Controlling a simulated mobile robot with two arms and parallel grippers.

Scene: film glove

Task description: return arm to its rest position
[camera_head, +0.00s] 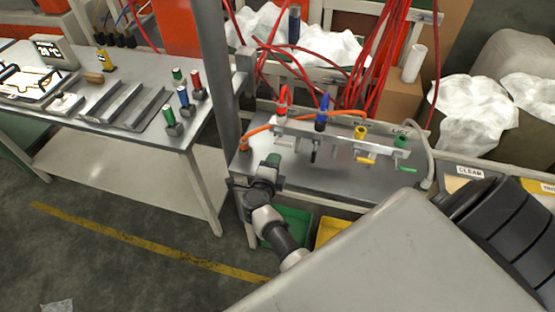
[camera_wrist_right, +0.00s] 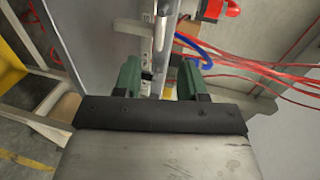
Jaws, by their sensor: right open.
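My right gripper (camera_head: 272,162) is in the head view, at the left front of a grey metal workbench (camera_head: 325,185). My grey and black arm reaches up to it from below. In the right wrist view, the two green fingers of this gripper (camera_wrist_right: 157,78) stand apart with nothing held between them. A metal rail and bench edge show behind the gap. I cannot tell the exact clearance between the fingers and the bench. My left gripper is not in view.
A metal rail (camera_head: 340,135) with coloured fittings stands on the bench, with red hoses behind it. A grey post (camera_head: 215,70) rises left of my gripper. A second table (camera_head: 60,115) holds racks and small coloured cylinders. A green bin (camera_head: 292,216) and a yellow bin (camera_head: 330,230) sit below.

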